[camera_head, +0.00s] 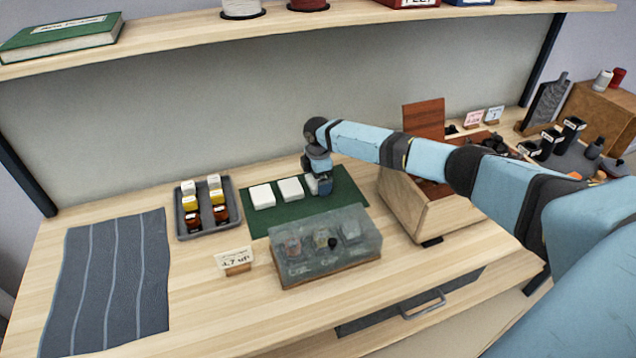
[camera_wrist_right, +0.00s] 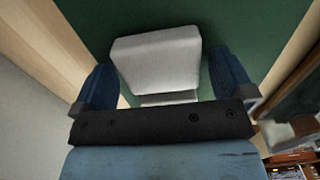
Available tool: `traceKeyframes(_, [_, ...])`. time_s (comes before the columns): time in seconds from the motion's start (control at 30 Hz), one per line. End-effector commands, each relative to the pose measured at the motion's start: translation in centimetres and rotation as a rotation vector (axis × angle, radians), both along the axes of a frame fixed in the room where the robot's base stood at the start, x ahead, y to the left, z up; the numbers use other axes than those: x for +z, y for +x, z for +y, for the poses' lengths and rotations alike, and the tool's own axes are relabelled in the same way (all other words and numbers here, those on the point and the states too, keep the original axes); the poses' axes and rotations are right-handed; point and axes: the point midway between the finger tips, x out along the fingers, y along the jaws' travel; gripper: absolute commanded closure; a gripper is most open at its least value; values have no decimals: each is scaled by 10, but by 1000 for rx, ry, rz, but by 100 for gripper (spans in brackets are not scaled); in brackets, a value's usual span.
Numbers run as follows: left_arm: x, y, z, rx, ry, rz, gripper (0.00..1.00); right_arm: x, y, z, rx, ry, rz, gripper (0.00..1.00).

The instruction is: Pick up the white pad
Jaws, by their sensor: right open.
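Three white pads lie in a row on a green mat (camera_head: 342,188): the left pad (camera_head: 262,196), the middle pad (camera_head: 291,188) and the right pad (camera_head: 312,184), which my right gripper partly hides. My right gripper (camera_head: 319,186) points down at the right pad. In the wrist view, a white pad (camera_wrist_right: 158,62) shows between the open blue fingers of the gripper (camera_wrist_right: 161,72), with a gap on each side. I cannot tell how far down the fingers reach beside it. My left gripper is not in view.
A clear-lidded box (camera_head: 328,262) stands just in front of the mat. A wooden crate (camera_head: 447,212) stands right of it, under my arm. A grey tray of small bottles (camera_head: 182,228) and a striped cloth (camera_head: 105,280) lie left. A shelf (camera_head: 180,40) runs above.

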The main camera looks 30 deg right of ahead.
Motion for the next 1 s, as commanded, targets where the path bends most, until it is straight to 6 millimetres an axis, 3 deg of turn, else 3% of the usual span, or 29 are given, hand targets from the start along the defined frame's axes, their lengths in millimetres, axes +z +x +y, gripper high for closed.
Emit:
traceKeyframes(0.07, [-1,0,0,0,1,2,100,0,0,0,0,0,0,0])
traceKeyframes(0.2, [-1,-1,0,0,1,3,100,0,0,0,0,0,0,32])
traceKeyframes(0.27, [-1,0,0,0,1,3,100,0,0,0,0,0,0,43])
traceKeyframes(0.73, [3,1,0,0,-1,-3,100,7,0,0,1,0,-1,44])
traceKeyframes(0.87, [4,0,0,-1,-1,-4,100,21,1,-1,1,0,-2,44])
traceKeyframes(1.0, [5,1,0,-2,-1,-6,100,50,1,0,1,0,-4,44])
